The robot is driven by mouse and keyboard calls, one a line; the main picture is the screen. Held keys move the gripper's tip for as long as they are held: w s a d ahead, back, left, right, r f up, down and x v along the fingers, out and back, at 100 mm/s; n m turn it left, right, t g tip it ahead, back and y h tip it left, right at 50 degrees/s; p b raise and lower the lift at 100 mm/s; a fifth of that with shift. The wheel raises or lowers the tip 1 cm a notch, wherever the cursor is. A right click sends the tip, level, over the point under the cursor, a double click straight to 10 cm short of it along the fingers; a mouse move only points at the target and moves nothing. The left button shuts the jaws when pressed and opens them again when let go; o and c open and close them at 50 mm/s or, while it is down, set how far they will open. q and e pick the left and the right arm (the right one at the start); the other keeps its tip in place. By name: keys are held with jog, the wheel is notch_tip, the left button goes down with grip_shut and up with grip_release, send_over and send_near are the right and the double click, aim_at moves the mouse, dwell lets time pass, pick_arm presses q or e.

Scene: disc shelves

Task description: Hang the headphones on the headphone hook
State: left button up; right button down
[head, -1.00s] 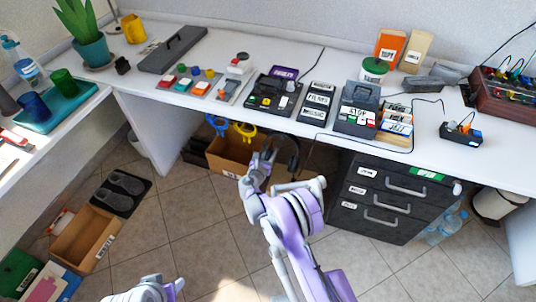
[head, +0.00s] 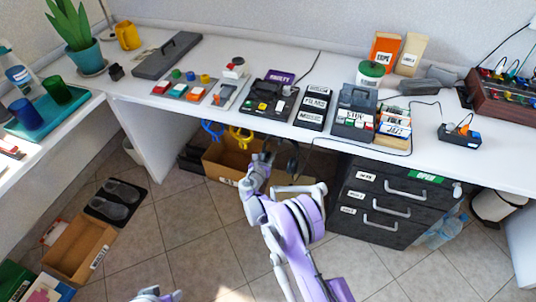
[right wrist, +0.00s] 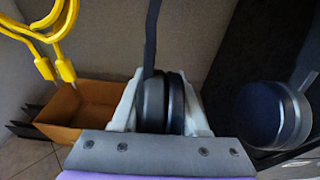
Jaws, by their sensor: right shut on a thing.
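The black headphones (right wrist: 153,100) are in my right gripper (head: 262,160). In the right wrist view its pale fingers (right wrist: 160,112) are shut on either side of one ear cup, and the dark band runs upward from it. In the head view the headphones (head: 290,158) are small and dark, below the desk's front edge. A yellow looped item (head: 241,137) and a blue one (head: 213,128) hang under that edge, left of the gripper. A free headphone hook cannot be made out. My left gripper (head: 157,295) shows only partly at the bottom edge; its fingers are unclear.
A cardboard box (head: 226,160) stands under the desk behind the gripper. A black drawer cabinet (head: 385,200) stands to the right. A dark round item (right wrist: 272,115) shows at the right wrist view's right. The desk (head: 225,115) holds several sorting trays.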

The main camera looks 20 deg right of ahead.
jog(key=shift+c, duration=1.8)
grip_release()
jog(key=p+v, duration=0.1)
jog(key=v, duration=0.9)
jog(key=shift+s+a, duration=0.2)
jog(key=shift+s, duration=0.15)
jog(key=shift+r, duration=0.1)
